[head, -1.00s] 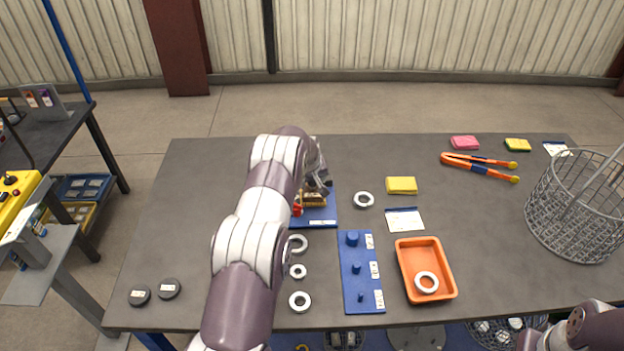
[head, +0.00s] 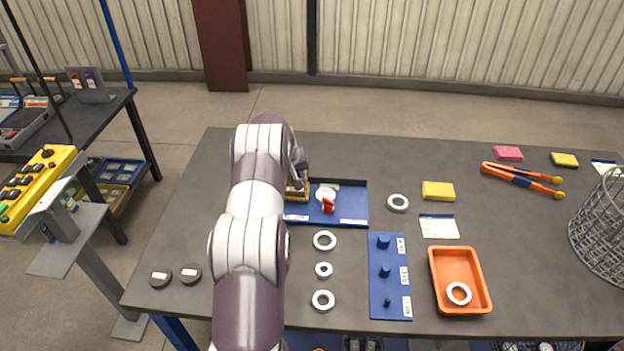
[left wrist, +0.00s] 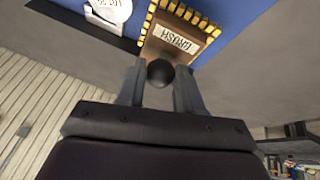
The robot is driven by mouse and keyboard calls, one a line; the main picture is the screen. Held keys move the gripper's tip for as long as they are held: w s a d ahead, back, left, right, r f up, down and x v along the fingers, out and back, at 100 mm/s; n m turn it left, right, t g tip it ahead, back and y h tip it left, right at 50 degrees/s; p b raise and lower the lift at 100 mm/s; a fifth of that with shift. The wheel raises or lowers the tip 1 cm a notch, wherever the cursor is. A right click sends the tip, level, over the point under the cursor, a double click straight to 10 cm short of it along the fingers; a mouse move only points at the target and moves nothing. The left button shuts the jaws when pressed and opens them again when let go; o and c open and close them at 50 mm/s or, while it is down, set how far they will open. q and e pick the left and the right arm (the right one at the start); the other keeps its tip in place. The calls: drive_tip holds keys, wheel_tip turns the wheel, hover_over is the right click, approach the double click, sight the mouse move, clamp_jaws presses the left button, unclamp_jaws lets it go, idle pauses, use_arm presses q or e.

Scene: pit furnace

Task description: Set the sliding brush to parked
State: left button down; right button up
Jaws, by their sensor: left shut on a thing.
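The sliding brush (head: 297,190) is a tan block with yellow bristle edges, at the left end of a blue base (head: 357,207) in the head view. In the left wrist view the brush (left wrist: 176,42) carries a label reading BRUSH and a black ball knob (left wrist: 160,73). My left gripper (head: 299,172) is shut on that knob; its fingers (left wrist: 160,85) sit on either side of it. My arm hides part of the base's left end. A white round piece with a red part (head: 327,205) is on the base, right of the brush. My right gripper is out of view.
White rings (head: 324,241) lie in front of the base, and another ring (head: 398,203) lies to its right. A blue peg board (head: 389,300), an orange tray (head: 481,303) and a yellow sponge (head: 438,191) are farther right. Two black discs (head: 190,273) lie at the front left.

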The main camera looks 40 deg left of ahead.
use_arm(q)
drive_tip(key=shift+a, duration=0.1)
drive_tip(key=c, duration=0.8)
unclamp_jaws()
drive_tip(key=shift+o, duration=0.2)
drive_tip(key=b+v, duration=0.2)
drive_tip(key=v, duration=1)
drive_tip(key=shift+r, duration=0.35)
drive_tip(key=shift+s, duration=0.1)
